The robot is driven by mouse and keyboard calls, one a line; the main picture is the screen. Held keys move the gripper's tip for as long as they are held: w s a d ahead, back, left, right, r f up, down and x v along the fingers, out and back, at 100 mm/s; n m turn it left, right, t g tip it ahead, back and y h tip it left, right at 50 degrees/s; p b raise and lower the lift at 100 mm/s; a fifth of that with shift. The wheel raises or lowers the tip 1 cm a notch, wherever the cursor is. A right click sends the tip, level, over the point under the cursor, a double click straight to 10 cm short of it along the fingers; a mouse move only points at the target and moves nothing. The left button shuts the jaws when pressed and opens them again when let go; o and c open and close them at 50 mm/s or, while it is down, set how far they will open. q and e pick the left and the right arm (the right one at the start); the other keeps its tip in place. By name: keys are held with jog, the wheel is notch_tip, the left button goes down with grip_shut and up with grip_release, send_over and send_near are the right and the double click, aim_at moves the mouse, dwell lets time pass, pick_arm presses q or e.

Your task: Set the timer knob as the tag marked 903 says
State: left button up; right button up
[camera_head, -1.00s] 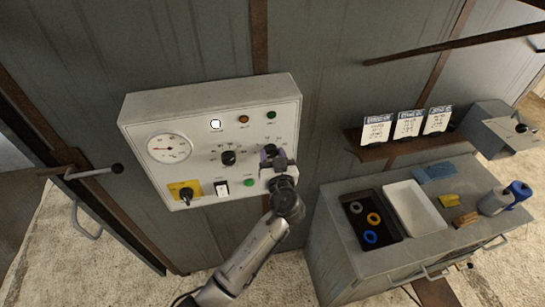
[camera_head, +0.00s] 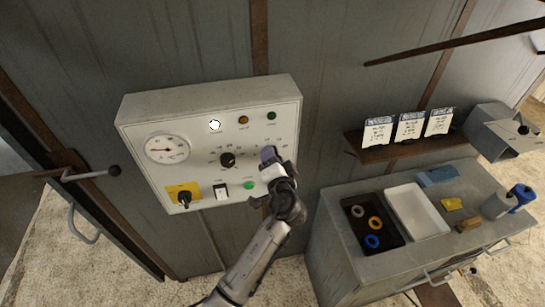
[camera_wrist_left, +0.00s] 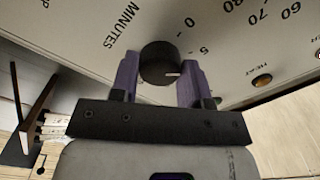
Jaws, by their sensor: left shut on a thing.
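The timer knob (camera_wrist_left: 158,62) is black and round with a white pointer line that points right in the left wrist view. The word MINUTES and small numbers, 0 and 5 among them, are printed beside it on the white panel (camera_head: 206,110). My left gripper (camera_wrist_left: 158,75) has its purple fingers closed on the two sides of the knob. In the head view the left gripper (camera_head: 269,156) hides the knob at the panel's right side. Three white tags (camera_head: 378,131) (camera_head: 410,126) (camera_head: 439,121) stand on a shelf; their writing is too small to read. My right gripper does not show.
A second black knob (camera_head: 227,160), a gauge (camera_head: 167,149), a yellow-backed switch (camera_head: 184,196), a white rocker switch (camera_head: 222,192) and a green button (camera_head: 250,185) sit close by. A bench at right holds a black tray (camera_head: 352,233) and a white bin (camera_head: 415,231).

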pick_arm(q)
jog(key=m+p, duration=0.2)
jog(key=m, duration=0.3)
jog(key=shift+m, duration=0.7)
jog(key=o, duration=0.9)
